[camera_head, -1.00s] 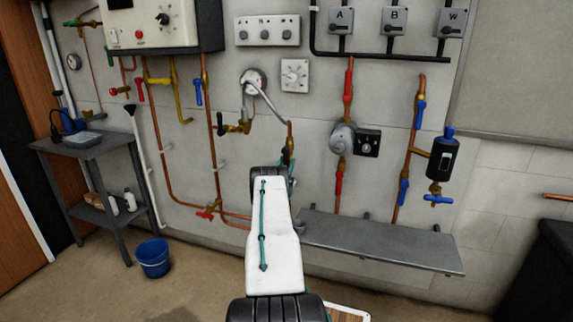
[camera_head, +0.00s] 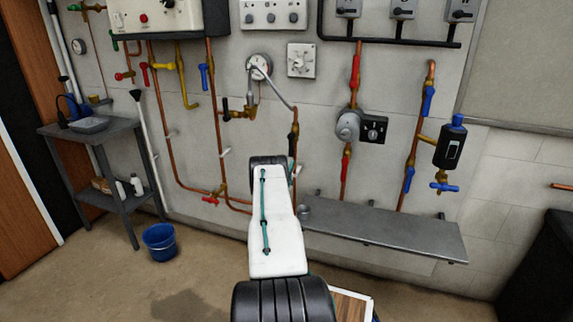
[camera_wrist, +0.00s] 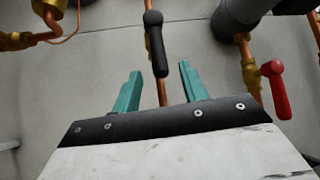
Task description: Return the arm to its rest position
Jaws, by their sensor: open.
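My gripper (camera_wrist: 160,88) shows in the wrist view with its two teal fingers spread apart and nothing between them. Past the fingertips is a black lever handle (camera_wrist: 155,42) on a copper pipe by the wall; I cannot tell the exact gap to it. A red lever handle (camera_wrist: 275,88) is to the right of the fingers. In the head view my white arm reaches forward from the bottom centre toward the wall pipes, and its own far part hides the gripper.
A grey wall shelf (camera_head: 390,236) is right of my arm. A grey pump (camera_head: 347,124) with a black box (camera_head: 374,129) sits above it. A black filter unit (camera_head: 449,148) is further right. A side table (camera_head: 95,128) and a blue bucket (camera_head: 160,241) stand left. Floor between is clear.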

